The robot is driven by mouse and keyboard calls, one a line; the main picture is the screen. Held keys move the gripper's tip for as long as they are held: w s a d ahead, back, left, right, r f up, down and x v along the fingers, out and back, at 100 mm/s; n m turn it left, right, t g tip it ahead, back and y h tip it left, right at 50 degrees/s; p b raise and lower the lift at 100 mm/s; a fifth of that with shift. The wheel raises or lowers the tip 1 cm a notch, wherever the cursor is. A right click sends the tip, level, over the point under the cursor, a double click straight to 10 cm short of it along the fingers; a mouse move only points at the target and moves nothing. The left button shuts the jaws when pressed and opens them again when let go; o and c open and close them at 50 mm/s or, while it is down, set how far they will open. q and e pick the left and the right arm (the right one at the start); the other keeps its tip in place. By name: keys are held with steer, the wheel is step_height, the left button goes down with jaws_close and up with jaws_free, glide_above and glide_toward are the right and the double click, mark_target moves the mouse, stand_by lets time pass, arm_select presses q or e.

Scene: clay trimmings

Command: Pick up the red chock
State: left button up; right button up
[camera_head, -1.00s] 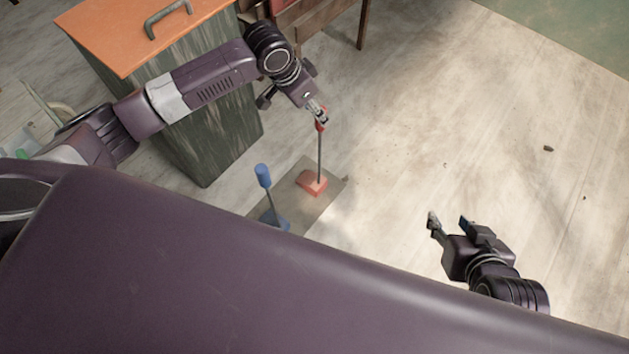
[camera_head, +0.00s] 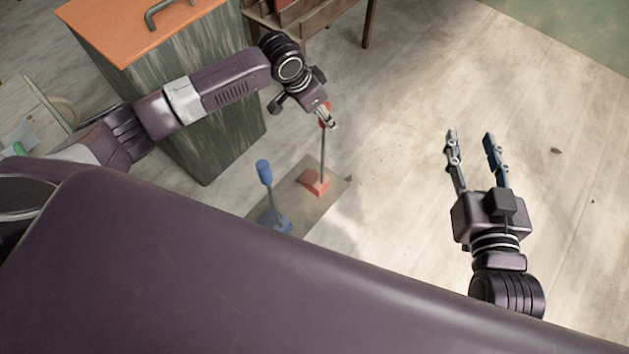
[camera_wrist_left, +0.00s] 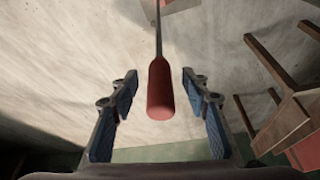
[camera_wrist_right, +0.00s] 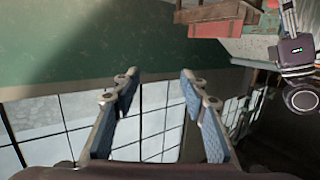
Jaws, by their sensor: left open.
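The red chock (camera_head: 315,183) rests on a flat mat (camera_head: 335,201) on the floor, with a thin upright rod that ends in a red handle. My left gripper (camera_head: 330,119) is at the top of this rod. In the left wrist view, the red handle (camera_wrist_left: 160,92) lies between the two spread fingers of my left gripper (camera_wrist_left: 159,93), with a gap on each side. A blue chock (camera_head: 278,220) with a blue handle stands to the left on the same mat. My right gripper (camera_head: 470,142) is open and empty above the floor at the right.
A cabinet with an orange top (camera_head: 135,32) and dark green sides stands behind my left arm. A wooden table or rack (camera_head: 325,25) stands at the top middle.

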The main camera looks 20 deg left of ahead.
arm_select(q)
steer(key=shift+w+d+f, duration=0.1)
steer(key=shift+w+f, duration=0.1)
steer(key=shift+f, duration=0.35)
arm_select(e)
steer(key=r, duration=0.1)
steer(key=r+t, duration=0.1)
steer(key=shift+w+a+r, duration=0.25)
steer(key=shift+r, duration=0.15)
arm_select(q)
steer(key=c, duration=1)
steer(key=shift+r, duration=0.1)
steer(key=shift+c, duration=0.8)
steer(key=shift+r, duration=0.15)
arm_select(e)
steer(key=shift+f, duration=0.1)
